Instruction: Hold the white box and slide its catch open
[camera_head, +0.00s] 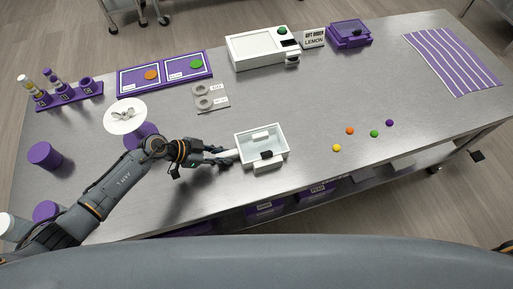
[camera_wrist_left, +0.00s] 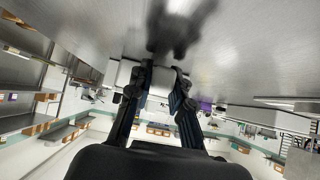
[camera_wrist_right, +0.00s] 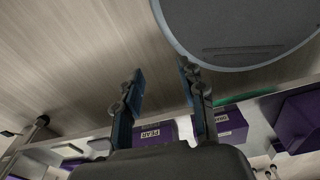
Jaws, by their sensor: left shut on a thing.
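The white box (camera_head: 284,143), an open-topped tray with a pale inside, sits near the table's front edge in the head view. A white block with a black knob (camera_head: 266,155), seemingly the catch, is on its front wall; a smaller white piece shows at the back inside. My left gripper (camera_head: 233,156) is shut on the box's left side. In the left wrist view a pale part of the box (camera_wrist_left: 126,72) shows by the fingers, but the contact is mostly hidden. My right gripper (camera_wrist_right: 160,88) is open and empty, low near the table's underside, outside the head view.
Several coloured gummy balls (camera_head: 350,131) lie to the right of the box. A white machine with a green button (camera_head: 262,46), a LEMON sign (camera_head: 314,38) and a purple box (camera_head: 348,34) stand behind. Purple bins (camera_wrist_right: 152,134) sit under the table. The table between is clear.

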